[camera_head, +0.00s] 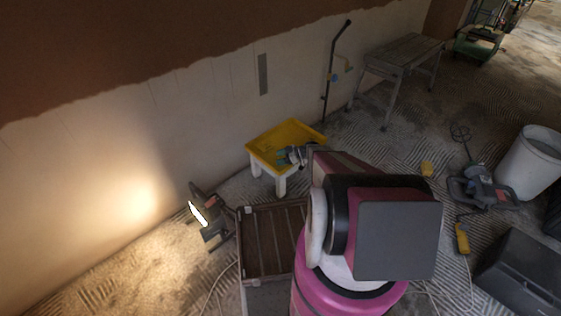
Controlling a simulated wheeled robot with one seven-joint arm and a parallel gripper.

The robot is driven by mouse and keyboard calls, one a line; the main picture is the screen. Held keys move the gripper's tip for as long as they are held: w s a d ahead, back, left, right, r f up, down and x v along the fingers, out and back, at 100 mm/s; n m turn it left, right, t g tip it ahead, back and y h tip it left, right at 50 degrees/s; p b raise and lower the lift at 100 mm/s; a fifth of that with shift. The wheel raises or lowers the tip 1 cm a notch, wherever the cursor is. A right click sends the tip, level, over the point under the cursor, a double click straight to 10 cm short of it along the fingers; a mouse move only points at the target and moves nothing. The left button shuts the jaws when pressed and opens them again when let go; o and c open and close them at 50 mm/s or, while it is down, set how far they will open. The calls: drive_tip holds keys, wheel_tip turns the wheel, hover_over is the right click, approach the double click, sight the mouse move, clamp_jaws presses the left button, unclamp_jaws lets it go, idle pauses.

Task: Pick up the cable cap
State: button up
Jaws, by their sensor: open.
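My arm reaches away from the camera, and its large pink, black and grey links fill the lower middle of the head view. My gripper (282,157) is small and partly hidden behind my arm. It is over the yellow tray-like top of a small white-legged table (262,147), and its teal fingertips look apart. I cannot make out the cable cap. It may be too small to see, or hidden by my gripper or arm. I cannot tell whether the fingers touch anything in the tray.
A lit work lamp (199,212) and a slatted wooden crate (262,240) stand left of my arm. A wooden bench (405,50) stands behind by the wall. A white bucket (530,162), a power tool (482,190) and a black case (522,272) are right. Cables cross the rough floor.

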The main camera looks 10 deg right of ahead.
sight(280, 157)
drive_tip(key=c, duration=1)
drive_tip(key=shift+r, duration=0.5)
wheel_tip(280, 157, up, 3)
drive_tip(key=shift+s+r, duration=0.1)
drive_tip(key=shift+r, duration=0.1)
drive_tip(key=s+a+r, duration=0.2)
drive_tip(key=a, duration=0.1)
drive_tip(key=s+a+r, duration=0.2)
drive_tip(key=a, duration=0.1)
drive_tip(key=s+a+r, duration=0.2)
drive_tip(key=s+a, duration=0.1)
drive_tip(key=shift+s+r, duration=0.1)
drive_tip(key=shift+r, duration=0.25)
